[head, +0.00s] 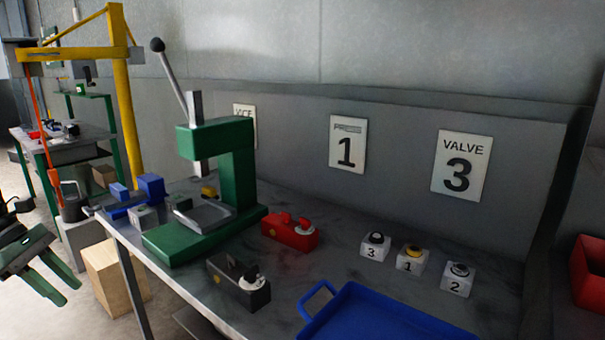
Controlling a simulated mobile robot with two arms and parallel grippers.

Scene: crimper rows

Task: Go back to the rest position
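My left gripper (45,274) shows at the left edge of the head view, with two green fingers spread apart and nothing between them. It hangs over the floor, left of the workbench (325,243) and clear of it. My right gripper is not in view. On the bench stands a green press (237,170) with a long lever (172,72) raised and leaning up to the left.
A blue tray (378,318) lies at the bench's front. White blocks numbered 3 (373,252), 1 (410,265) and 2 (456,285) stand behind it. A red device (290,235), a black device (235,284) and a blue vise (130,202) are near the press. A wooden crate (110,277) stands beside the bench.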

